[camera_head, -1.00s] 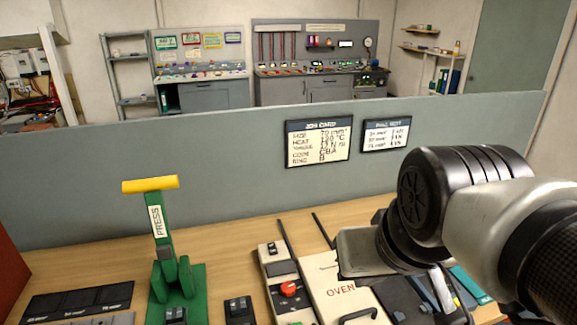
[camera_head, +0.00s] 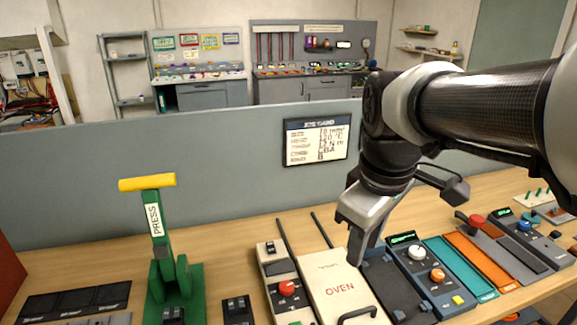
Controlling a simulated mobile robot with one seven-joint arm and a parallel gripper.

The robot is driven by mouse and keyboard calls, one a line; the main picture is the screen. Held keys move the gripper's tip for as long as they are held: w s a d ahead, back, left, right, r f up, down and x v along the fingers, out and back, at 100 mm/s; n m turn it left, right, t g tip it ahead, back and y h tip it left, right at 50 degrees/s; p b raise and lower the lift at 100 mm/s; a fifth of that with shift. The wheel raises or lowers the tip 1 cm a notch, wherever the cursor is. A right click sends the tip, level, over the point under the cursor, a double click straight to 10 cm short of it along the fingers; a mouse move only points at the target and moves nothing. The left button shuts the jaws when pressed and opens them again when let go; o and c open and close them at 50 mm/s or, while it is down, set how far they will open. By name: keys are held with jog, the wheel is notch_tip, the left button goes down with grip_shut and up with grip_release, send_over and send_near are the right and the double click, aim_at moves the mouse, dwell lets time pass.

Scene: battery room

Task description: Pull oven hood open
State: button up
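The oven hood (camera_head: 338,284) is a cream lid marked OVEN, lying flat on the bench. Its dark handle (camera_head: 358,314) is at the near edge, partly cut off by the bottom of the picture. The oven's control strip (camera_head: 287,291) with a red knob is along its left side. My gripper (camera_head: 357,255) points down just beyond and to the right of the OVEN lettering, above or beside the lid's right edge. I cannot tell whether its fingers are apart, and no object shows in them. It is clear of the handle in the picture.
A green press (camera_head: 174,285) with a yellow lever stands left of the oven. A blue-grey panel with knobs (camera_head: 431,272) and teal and orange strips lie to the right. A grey partition (camera_head: 220,175) with a job card (camera_head: 317,140) stands behind the bench.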

jog(key=w+d+f+n+g, duration=0.2)
jog(key=w+f+n, duration=0.2)
jog(key=w+n, duration=0.15)
jog(key=n+g+b, duration=0.2)
jog(key=n+g, duration=0.1)
jog(key=n, duration=0.4)
send_near(359, 310)
jog(key=x, duration=0.7)
jog(key=shift+s+f+b, duration=0.1)
jog(key=shift+f+b, duration=0.2)
jog(key=shift+b, duration=0.05)
grip_shut()
